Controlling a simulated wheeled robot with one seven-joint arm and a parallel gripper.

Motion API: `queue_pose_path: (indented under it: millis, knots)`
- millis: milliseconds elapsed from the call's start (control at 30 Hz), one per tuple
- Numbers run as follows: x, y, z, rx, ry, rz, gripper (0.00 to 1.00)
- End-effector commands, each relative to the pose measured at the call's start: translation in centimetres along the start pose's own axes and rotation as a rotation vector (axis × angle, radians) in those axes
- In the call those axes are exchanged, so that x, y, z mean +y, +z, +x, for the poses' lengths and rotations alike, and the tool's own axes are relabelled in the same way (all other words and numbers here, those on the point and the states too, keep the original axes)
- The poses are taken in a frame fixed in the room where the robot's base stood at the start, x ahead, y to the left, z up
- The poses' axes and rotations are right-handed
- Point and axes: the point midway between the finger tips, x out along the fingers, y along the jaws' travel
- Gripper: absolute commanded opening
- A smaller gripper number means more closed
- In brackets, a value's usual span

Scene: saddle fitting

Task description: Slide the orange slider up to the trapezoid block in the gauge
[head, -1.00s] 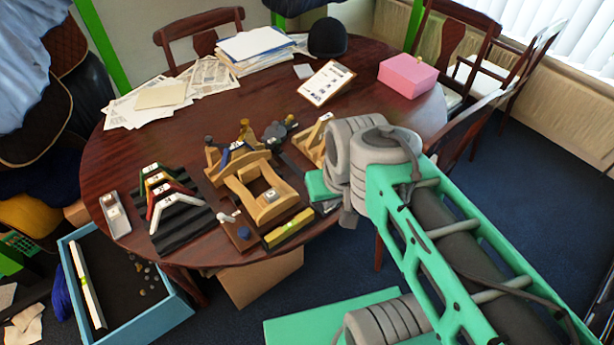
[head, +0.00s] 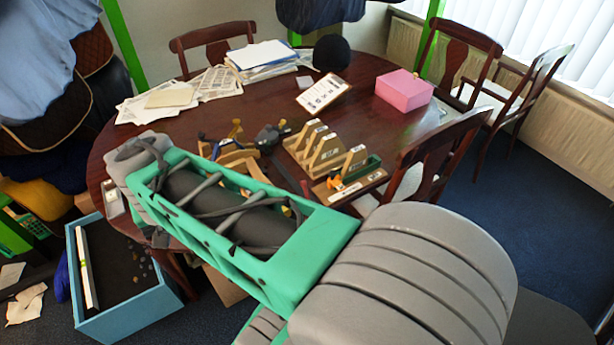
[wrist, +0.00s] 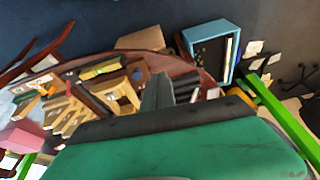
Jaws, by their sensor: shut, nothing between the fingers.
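A small orange piece (head: 337,184), which looks like the slider, sits on a low brown board (head: 352,191) with white labels at the table's right front edge. The board looks like the gauge. The orange piece also shows small in the wrist view (wrist: 47,91). I cannot make out a trapezoid block in the gauge or the gap to the slider. My gripper (wrist: 157,88) shows in the wrist view as dark grey fingers, shut and empty, over the table edge side, well apart from the orange piece.
A wooden stand (head: 235,155) is partly hidden by my arm. A pink box (head: 404,90) and a clipboard (head: 323,92) lie farther back. A chair (head: 440,150) crowds the right edge.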

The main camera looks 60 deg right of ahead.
Motion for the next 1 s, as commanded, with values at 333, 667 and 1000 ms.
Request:
queue_pose_path:
  millis: [333,667,1000]
  knots:
    - [28.6,-7.8,8.9,0.406,0.609,1.980,0.00]
    - [34.6,-5.8,10.6,0.591,0.713,2.292,0.00]
    - [38.7,-3.4,16.1,0.587,0.712,2.290,0.00]
